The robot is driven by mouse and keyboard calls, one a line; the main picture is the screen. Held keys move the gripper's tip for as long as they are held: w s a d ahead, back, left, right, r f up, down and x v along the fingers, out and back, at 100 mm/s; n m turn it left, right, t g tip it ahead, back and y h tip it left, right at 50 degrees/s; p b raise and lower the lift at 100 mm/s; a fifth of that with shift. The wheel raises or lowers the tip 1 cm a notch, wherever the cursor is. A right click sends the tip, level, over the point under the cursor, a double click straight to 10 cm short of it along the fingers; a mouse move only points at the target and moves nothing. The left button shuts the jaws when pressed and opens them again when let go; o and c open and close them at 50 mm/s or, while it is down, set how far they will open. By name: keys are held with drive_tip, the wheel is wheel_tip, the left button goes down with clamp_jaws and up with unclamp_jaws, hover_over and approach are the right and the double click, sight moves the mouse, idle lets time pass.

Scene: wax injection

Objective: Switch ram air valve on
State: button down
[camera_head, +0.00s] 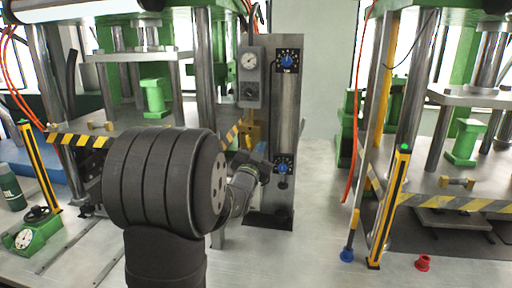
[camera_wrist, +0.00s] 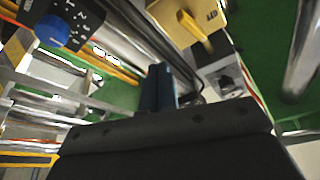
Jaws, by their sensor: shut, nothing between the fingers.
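A yellow valve block with a yellow lever (camera_wrist: 190,22) shows at the top of the wrist view. I cannot read its label surely. A yellow part that looks like the same block (camera_head: 252,134) shows in the head view beside the grey panel, partly hidden by my arm. My gripper (camera_head: 260,160) is in front of the panel's lower half, near the yellow part. In the wrist view my gripper's dark blue fingers (camera_wrist: 158,88) are shut and empty, pointing up below and left of the lever. They look apart from it.
The grey panel (camera_head: 262,205) carries an upper blue knob (camera_head: 287,61), a lower blue knob (camera_head: 282,168) and a gauge box (camera_head: 251,77). A blue knob on a black dial (camera_wrist: 52,31) is at the wrist view's upper left. Presses stand both sides; an orange hose (camera_head: 354,150) hangs right.

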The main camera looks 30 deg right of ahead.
drive_tip(key=s+a, duration=0.3)
drive_tip(key=a, duration=0.4)
drive_tip(key=shift+s+f, duration=0.2)
drive_tip(key=shift+d, duration=0.15)
drive_tip(key=w+d, duration=0.3)
drive_tip(key=d, duration=0.2)
drive_tip(key=s+a+r+n+t+y, duration=0.1)
drive_tip(key=s+a+r+n+t, duration=0.1)
drive_tip(key=a+n, duration=0.4)
drive_tip(key=shift+r+t+y, duration=0.15)
drive_tip(key=shift+t+y, duration=0.15)
drive_tip(key=shift+d, duration=0.15)
